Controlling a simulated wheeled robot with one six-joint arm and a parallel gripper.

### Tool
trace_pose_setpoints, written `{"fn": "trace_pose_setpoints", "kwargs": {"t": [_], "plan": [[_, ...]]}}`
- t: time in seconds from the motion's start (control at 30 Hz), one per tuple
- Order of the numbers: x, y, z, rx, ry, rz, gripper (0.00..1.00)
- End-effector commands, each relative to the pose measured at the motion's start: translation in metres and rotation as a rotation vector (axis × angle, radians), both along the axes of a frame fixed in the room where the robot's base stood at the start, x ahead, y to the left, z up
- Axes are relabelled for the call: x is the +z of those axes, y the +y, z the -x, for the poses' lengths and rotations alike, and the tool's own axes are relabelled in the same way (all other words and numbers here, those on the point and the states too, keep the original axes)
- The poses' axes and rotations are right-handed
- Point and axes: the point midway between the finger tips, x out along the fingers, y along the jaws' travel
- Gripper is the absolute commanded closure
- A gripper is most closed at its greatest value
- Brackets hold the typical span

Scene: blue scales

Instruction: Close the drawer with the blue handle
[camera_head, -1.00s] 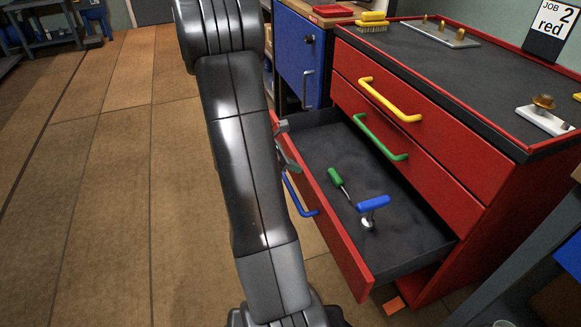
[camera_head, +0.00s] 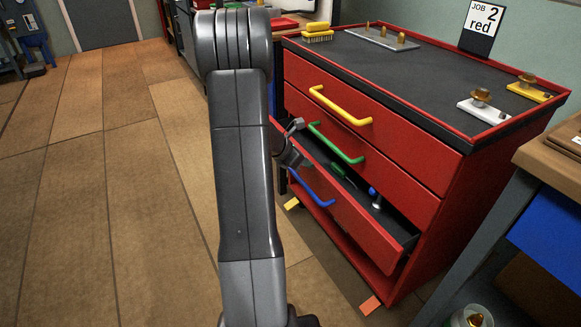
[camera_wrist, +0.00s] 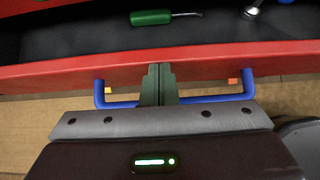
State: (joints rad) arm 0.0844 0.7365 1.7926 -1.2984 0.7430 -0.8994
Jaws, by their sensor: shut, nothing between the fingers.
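The red bottom drawer (camera_head: 352,222) with the blue handle (camera_head: 312,190) stands partly open in the head view, with a narrow opening showing its dark inside. In the wrist view, the blue handle (camera_wrist: 215,98) runs across both sides of my gripper (camera_wrist: 158,72). The gripper's fingers are shut together with nothing between them. Their tips are at the drawer's red front edge (camera_wrist: 225,60), around the middle of the handle; whether they touch it is hard to tell. In the head view my gripper (camera_head: 297,128) is partly hidden by my arm.
A green screwdriver (camera_wrist: 165,17) and a blue-handled tool (camera_head: 374,197) lie in the drawer. The drawers with the yellow handle (camera_head: 340,106) and green handle (camera_head: 335,144) are closed. A wooden-topped bench (camera_head: 555,160) stands at right. Open floor (camera_head: 110,210) lies at left.

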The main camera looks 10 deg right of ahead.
Motion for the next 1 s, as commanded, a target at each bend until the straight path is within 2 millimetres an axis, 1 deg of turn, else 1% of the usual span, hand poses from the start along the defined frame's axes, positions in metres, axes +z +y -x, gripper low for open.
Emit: {"fn": "trace_pose_setpoints", "kwargs": {"t": [0.03, 0.2, 0.4, 0.6, 1.0], "plan": [[0.000, -0.008, -0.002, -0.004, 0.000, 0.000, 1.00], [0.000, -0.026, -0.008, -0.002, 0.001, 0.000, 1.00], [0.000, -0.039, -0.012, -0.001, 0.001, 0.000, 1.00], [0.000, -0.042, -0.014, 0.000, 0.000, 0.000, 1.00], [0.000, -0.042, -0.014, 0.001, 0.001, 0.000, 1.00]]}}
